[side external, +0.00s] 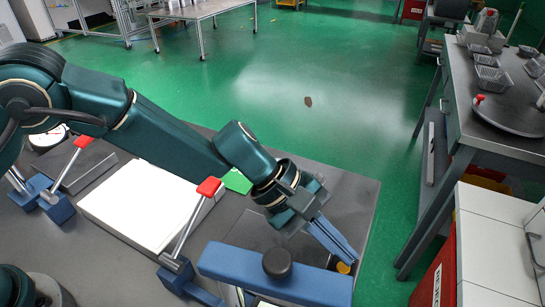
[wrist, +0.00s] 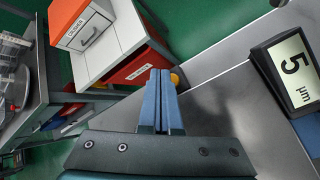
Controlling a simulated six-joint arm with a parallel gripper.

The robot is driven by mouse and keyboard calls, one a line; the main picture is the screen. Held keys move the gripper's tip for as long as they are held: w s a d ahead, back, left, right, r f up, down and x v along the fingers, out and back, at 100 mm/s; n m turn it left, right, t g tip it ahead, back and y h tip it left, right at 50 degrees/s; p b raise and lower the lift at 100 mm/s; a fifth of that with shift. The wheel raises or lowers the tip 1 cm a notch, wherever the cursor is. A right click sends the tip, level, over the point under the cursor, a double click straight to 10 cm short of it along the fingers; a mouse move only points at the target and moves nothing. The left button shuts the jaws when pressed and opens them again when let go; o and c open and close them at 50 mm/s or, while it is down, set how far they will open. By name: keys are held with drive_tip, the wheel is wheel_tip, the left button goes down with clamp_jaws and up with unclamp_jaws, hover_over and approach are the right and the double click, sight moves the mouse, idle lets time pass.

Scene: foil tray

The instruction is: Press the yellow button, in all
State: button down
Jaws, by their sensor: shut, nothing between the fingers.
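The yellow button (side external: 343,268) is a small round spot near the right end of the blue bar in the side external view. In the wrist view the yellow button (wrist: 175,79) shows just right of the fingertips, partly hidden by them. My gripper (side external: 350,258) points down and to the right, its blue fingers closed together with nothing between them. The fingertips are right beside or above the button; I cannot tell whether they touch it. In the wrist view my gripper (wrist: 161,76) shows the two fingers side by side.
A blue bar with a black knob (side external: 277,263) stands close by my gripper. Red-handled levers (side external: 208,187) flank a white plate (side external: 140,205). A display reading 5 µm (wrist: 294,65) lies right in the wrist view. A white cabinet (side external: 490,240) stands beyond the table edge.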

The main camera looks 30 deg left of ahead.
idle(0.6)
drive_tip(key=shift+f, duration=0.4)
drive_tip(key=shift+f, duration=0.4)
idle(0.5)
idle(0.4)
drive_tip(key=shift+r, duration=0.85)
drive_tip(key=shift+r, duration=2.5)
